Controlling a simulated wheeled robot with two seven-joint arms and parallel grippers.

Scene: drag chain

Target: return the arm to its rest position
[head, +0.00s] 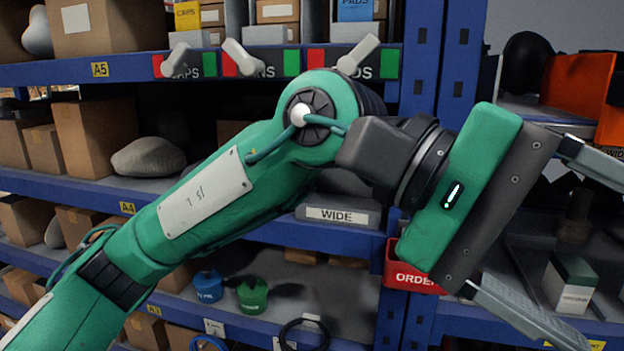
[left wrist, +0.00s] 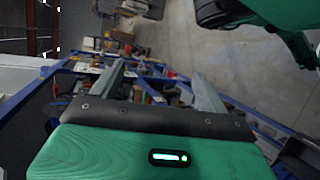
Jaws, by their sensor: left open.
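My left arm (head: 200,190) is green and comes in from the lower left of the head view, raised in front of the shelves. Its left gripper (head: 580,250) is at the right side, with its two grey fingers spread apart and nothing between them. In the left wrist view the gripper (left wrist: 160,85) also shows two separated fingers, with shelving and floor beyond them. The tips run out of the head view or close to its edge. My right gripper is not clearly seen in either view.
Blue shelves (head: 60,70) with cardboard boxes (head: 100,135) stand behind the arm. A red bin marked ORDER (head: 408,272) hangs near the gripper's lower side. A grey WIDE bin (head: 338,214) sits behind the arm. An orange bin (head: 580,85) is at upper right. Open floor (left wrist: 220,60) shows in the wrist view.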

